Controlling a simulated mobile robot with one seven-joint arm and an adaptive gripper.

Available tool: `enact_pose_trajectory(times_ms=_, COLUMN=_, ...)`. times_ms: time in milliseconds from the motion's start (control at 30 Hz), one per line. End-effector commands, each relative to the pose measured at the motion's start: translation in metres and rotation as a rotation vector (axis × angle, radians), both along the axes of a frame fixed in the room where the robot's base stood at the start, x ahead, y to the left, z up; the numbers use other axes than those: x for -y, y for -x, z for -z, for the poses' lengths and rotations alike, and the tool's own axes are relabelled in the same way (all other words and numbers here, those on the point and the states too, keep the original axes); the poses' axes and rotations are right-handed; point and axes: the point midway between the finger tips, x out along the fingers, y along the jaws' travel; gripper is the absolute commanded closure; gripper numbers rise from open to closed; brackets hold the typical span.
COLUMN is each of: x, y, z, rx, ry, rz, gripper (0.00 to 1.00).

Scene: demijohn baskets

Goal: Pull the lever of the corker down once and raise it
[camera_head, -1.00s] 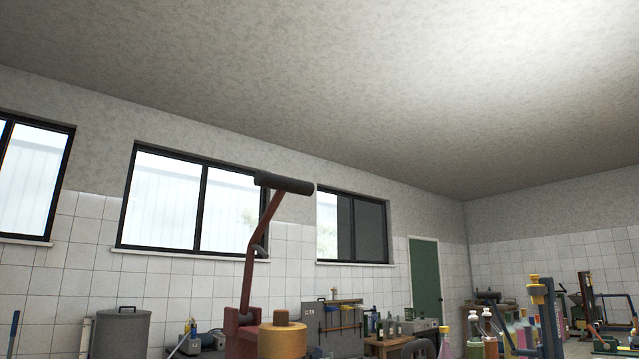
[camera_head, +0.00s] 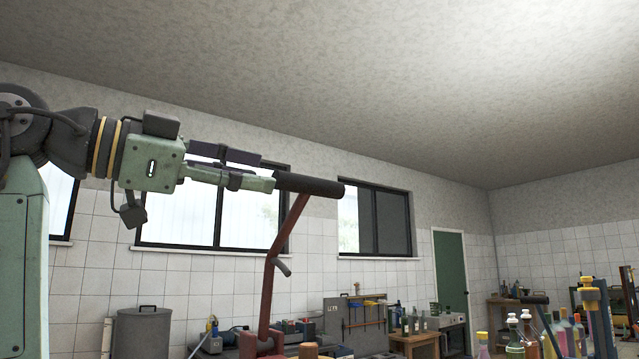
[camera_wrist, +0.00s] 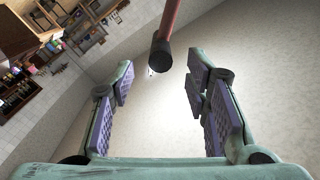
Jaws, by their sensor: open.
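The corker's lever is a red bar (camera_head: 270,285) that rises, slightly bent, to a black cylindrical handle (camera_head: 312,186). It stands raised. The red corker body (camera_head: 262,343) shows only at the bottom edge of the head view; the rest is out of frame. My gripper (camera_head: 266,170) comes in from the left at handle height, with its fingertips at the handle's left end in the picture. In the wrist view my gripper (camera_wrist: 161,84) is open and empty, and the handle's round end (camera_wrist: 160,57) lies between the finger lines, near the tips. I cannot tell whether they touch.
Windows and a tiled wall are behind. A grey lidded drum (camera_head: 142,332) stands at the lower left. Bottles (camera_head: 515,340) and a blue-and-yellow device (camera_head: 592,310) are at the lower right. The space above and right of the handle is clear.

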Motion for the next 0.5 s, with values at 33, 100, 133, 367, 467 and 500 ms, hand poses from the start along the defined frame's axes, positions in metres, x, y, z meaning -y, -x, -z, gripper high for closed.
enact_pose_trajectory(times_ms=33, x=0.005, y=-0.003, z=0.0, rx=-0.001, ry=-0.002, rz=0.003, gripper=0.57)
enact_pose_trajectory(times_ms=100, x=0.013, y=-0.008, z=0.0, rx=-0.002, ry=-0.003, rz=0.002, gripper=0.57)
enact_pose_trajectory(times_ms=133, x=0.018, y=-0.011, z=0.0, rx=-0.001, ry=-0.003, rz=0.003, gripper=0.57)
enact_pose_trajectory(times_ms=367, x=0.055, y=-0.036, z=-0.001, rx=-0.001, ry=-0.001, rz=0.0, gripper=0.57)
enact_pose_trajectory(times_ms=467, x=0.068, y=-0.045, z=-0.001, rx=-0.001, ry=0.0, rz=0.001, gripper=0.57)
enact_pose_trajectory(times_ms=500, x=0.072, y=-0.048, z=-0.001, rx=-0.002, ry=0.001, rz=0.001, gripper=0.57)
